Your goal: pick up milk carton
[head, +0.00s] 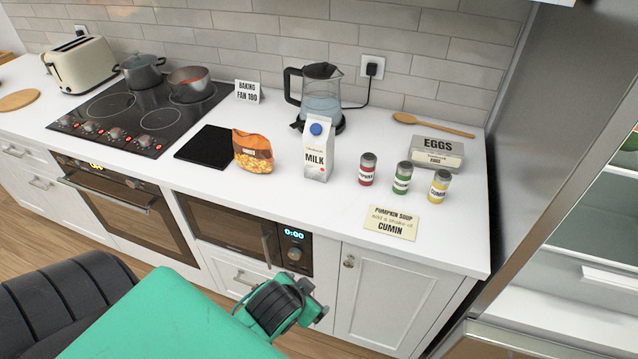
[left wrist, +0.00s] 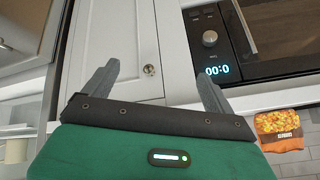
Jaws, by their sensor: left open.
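The milk carton (head: 318,152) stands upright on the white counter (head: 300,205). It is white with a blue cap and the word MILK, in front of the glass kettle. My left gripper (head: 305,300) is low in front of the cabinets, below the counter edge and well apart from the carton. In the left wrist view its two fingers (left wrist: 157,85) are spread with nothing between them, facing a cabinet door. The carton does not show in that view. My right gripper is not in view.
An orange bag (head: 253,152) stands left of the carton; the kettle (head: 320,95) is behind it. Red (head: 367,168), green (head: 402,177) and yellow (head: 438,186) spice jars stand to the right, near an egg box (head: 437,153) and a cumin note (head: 391,221). The counter in front of the carton is clear.

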